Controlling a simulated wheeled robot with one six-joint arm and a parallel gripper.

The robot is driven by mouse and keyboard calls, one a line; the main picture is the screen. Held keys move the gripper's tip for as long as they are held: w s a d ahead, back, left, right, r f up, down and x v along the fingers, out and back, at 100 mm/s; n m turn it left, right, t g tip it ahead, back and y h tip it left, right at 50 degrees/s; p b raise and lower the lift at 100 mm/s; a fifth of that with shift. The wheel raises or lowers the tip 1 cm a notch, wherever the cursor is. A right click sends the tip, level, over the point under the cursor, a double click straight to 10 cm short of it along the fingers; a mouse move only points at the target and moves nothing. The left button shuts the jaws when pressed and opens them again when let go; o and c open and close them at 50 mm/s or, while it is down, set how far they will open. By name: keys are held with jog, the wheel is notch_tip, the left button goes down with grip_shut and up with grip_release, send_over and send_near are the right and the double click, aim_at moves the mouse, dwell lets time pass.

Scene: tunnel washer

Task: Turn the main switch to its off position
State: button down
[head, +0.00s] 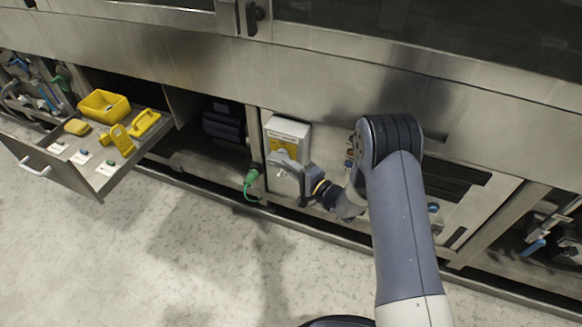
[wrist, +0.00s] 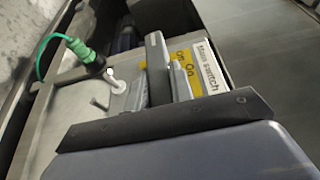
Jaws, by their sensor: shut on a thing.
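The main switch (head: 291,126) is a pale grey box with a yellow plate on the machine's lower front, in the middle of the head view. In the wrist view, the main switch (wrist: 206,66) shows its white label reading "Main switch" and the word "On" on the yellow plate. My gripper (head: 288,173) is at the front of this box, over its lower part. It is shut on the switch handle, of which a light grey part shows beside a dark finger in the wrist view. The finger and palm hide much of the handle, so its exact angle is unclear.
A green plug with a cable (head: 250,178) hangs just left of the switch box, close to my gripper. An open drawer (head: 72,172) at the left holds yellow items, including a yellow bin (head: 104,105). The speckled floor (head: 150,260) in front is clear.

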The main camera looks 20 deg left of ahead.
jog(key=c, duration=1.2)
grip_release()
jog(key=shift+c, duration=0.2)
jog(key=shift+d, duration=0.1)
jog(key=v, duration=1)
jog(key=shift+d+p, duration=0.3)
jog(key=shift+p, duration=0.15)
jog(key=shift+s+f, duration=0.1)
jog(key=shift+s, duration=0.05)
jog(key=b+x, duration=0.1)
jog(key=x, duration=0.9)
jog(key=shift+a, duration=0.4)
jog(key=shift+w+f, duration=0.2)
jog(key=shift+t+y+b, duration=0.3)
jog(key=shift+y, duration=0.3)
